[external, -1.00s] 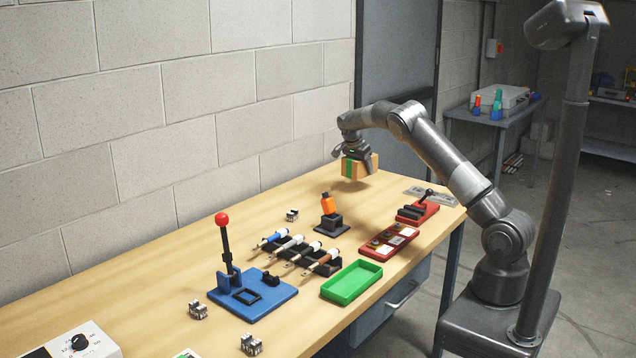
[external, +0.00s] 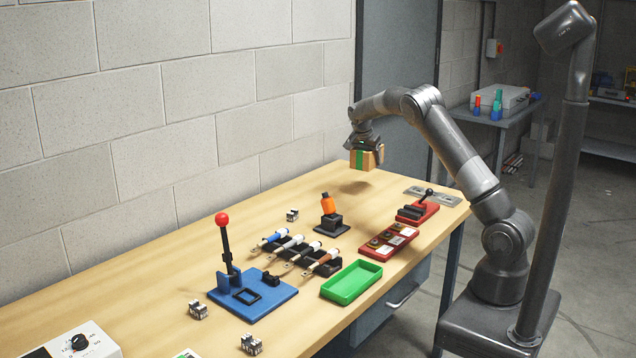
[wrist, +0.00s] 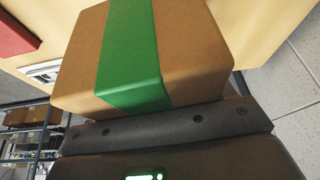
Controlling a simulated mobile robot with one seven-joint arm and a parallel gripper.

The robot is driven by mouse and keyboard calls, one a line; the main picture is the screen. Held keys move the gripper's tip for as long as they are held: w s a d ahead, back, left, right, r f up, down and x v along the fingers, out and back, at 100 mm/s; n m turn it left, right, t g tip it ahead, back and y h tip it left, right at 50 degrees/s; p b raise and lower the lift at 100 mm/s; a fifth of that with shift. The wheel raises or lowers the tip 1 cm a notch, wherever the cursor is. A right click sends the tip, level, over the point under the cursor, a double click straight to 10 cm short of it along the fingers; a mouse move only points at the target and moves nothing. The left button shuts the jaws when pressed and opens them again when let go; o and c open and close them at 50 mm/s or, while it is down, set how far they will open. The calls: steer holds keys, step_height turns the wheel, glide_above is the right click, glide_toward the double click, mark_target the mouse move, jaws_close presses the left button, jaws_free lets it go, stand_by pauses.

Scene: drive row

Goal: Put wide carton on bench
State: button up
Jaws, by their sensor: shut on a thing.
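The wide carton (external: 372,160) is a brown box with a green band. My gripper (external: 364,148) is shut on it and holds it above the far end of the wooden bench (external: 270,220), with a shadow on the bench below. In the wrist view the carton (wrist: 193,50) fills the upper middle, close against my gripper, its green band (wrist: 133,60) running across it. The fingertips are hidden by the carton there.
A red tray with dark pieces (external: 388,241), a red lever fixture (external: 418,210), a green tray (external: 351,282), an orange piece on a dark stand (external: 330,210), several handled tools (external: 300,250) and a blue lever press (external: 252,292) stand on the bench. The bench below the carton looks clear.

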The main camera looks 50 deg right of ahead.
steer(key=w+a+n+t+y, duration=0.15)
steer(key=w+a+n, duration=0.25)
steer(key=a, duration=0.7)
steer(key=w+a+n+t, duration=0.25)
steer(key=a+n, duration=0.25)
steer(key=a, duration=0.6)
steer(key=n+y, duration=0.3)
steer(key=n, duration=0.5)
glide_above(241, 236)
steer(key=s, duration=0.1)
steer(key=f, duration=0.6)
steer(key=shift+s+d+f, duration=0.15)
steer(key=shift+d, duration=0.1)
steer(key=shift+a+f, duration=0.25)
steer(key=shift+f, duration=1.9)
steer(key=o, duration=1.3)
steer(key=shift+f, duration=0.2)
steer(key=shift+c, duration=0.2)
